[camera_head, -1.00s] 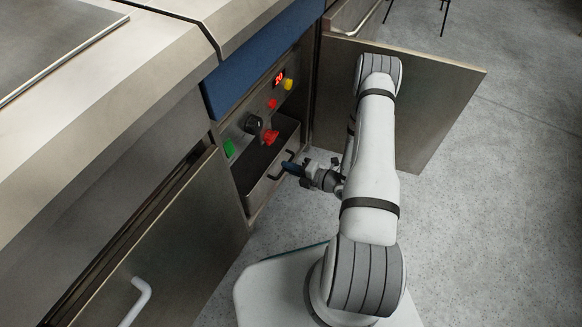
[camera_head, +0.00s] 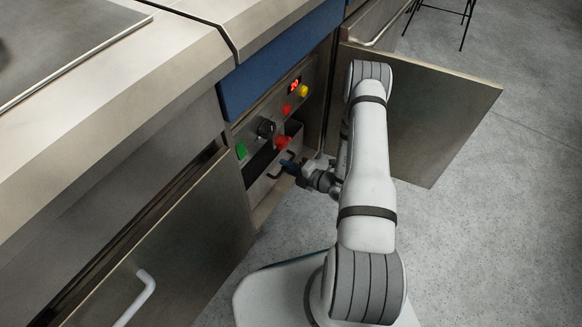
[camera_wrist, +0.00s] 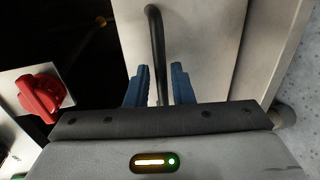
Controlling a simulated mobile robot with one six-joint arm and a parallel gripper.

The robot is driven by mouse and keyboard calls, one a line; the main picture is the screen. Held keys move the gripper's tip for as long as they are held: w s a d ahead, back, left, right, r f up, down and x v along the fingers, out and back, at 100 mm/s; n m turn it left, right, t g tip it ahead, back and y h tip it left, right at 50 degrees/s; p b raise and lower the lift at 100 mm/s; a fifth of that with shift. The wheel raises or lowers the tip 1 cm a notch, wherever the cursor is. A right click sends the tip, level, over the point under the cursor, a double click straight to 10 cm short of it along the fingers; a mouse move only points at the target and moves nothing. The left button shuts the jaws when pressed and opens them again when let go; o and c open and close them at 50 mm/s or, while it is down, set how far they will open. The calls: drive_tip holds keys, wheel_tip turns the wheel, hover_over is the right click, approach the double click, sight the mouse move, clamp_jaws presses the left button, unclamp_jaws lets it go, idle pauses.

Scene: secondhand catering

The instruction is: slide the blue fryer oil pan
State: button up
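The fryer's oil pan (camera_head: 262,192) is a grey metal drawer low in the fryer's open cabinet, with its dark inside partly showing above the front. Its dark bar handle (camera_head: 275,174) is on the front face. In the wrist view the pan's pale front (camera_wrist: 205,45) fills the middle, with the black handle (camera_wrist: 156,40) crossing it. My gripper (camera_head: 288,165) is at the handle. Its blue fingers (camera_wrist: 160,85) stand on either side of the bar, with a visible gap to it. The fryer's blue panel (camera_head: 280,62) is above the cabinet.
Above the pan are a red knob (camera_head: 283,142), a black dial (camera_head: 266,128), a green switch (camera_head: 241,151) and a lit display. An open door (camera_head: 425,120) stands right of my arm; another door (camera_head: 170,260) with a white handle is at left. Floor at right is clear.

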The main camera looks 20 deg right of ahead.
drive_tip(key=shift+o, duration=1)
drive_tip(key=shift+s, duration=0.1)
drive_tip(key=p+v, duration=0.2)
drive_tip(key=v, duration=0.6)
